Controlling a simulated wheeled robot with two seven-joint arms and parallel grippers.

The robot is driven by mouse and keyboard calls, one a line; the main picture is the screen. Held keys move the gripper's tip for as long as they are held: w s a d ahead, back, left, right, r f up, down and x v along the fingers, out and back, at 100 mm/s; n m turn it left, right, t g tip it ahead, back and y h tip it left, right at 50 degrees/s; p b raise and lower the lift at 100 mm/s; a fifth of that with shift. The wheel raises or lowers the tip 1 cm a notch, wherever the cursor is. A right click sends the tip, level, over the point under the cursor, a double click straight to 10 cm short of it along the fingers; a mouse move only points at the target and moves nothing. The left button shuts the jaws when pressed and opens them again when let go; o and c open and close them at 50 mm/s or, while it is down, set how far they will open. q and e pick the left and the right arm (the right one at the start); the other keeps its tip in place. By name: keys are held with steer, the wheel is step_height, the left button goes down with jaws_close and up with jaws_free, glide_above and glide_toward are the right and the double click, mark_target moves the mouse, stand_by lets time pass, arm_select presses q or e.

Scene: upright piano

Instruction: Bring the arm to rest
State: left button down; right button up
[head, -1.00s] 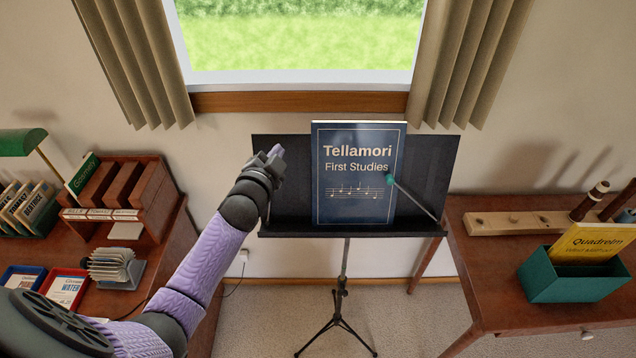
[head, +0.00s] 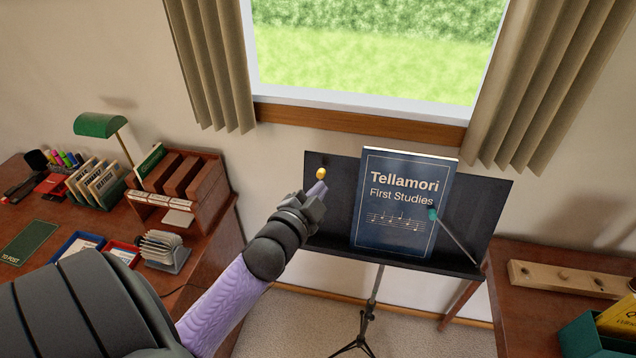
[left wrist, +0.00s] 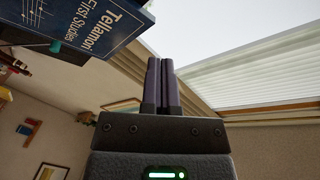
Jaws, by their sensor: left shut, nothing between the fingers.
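My left arm with its purple sleeve reaches up from the lower left in the head view. My left gripper (head: 317,190) is in front of the left part of the black music stand (head: 487,213). Its two purple fingers are shut together with nothing between them, as the left wrist view (left wrist: 162,82) also shows. The blue "Tellamori First Studies" book (head: 403,203) stands upright on the music stand, to the right of the gripper. A small yellow round piece (head: 320,173) shows against the stand just above the fingertips. My right gripper is not in view.
A retaining arm with a teal tip (head: 433,214) crosses the book's right side. A desk on the left holds a wooden sorter (head: 187,180), a green lamp (head: 100,125) and trays. A side table (head: 520,320) on the right holds a wooden rack and a teal box (head: 590,340).

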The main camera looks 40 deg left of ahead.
arm_select(q)
steer(key=shift+s+a, duration=0.1)
steer(key=shift+s, duration=0.15)
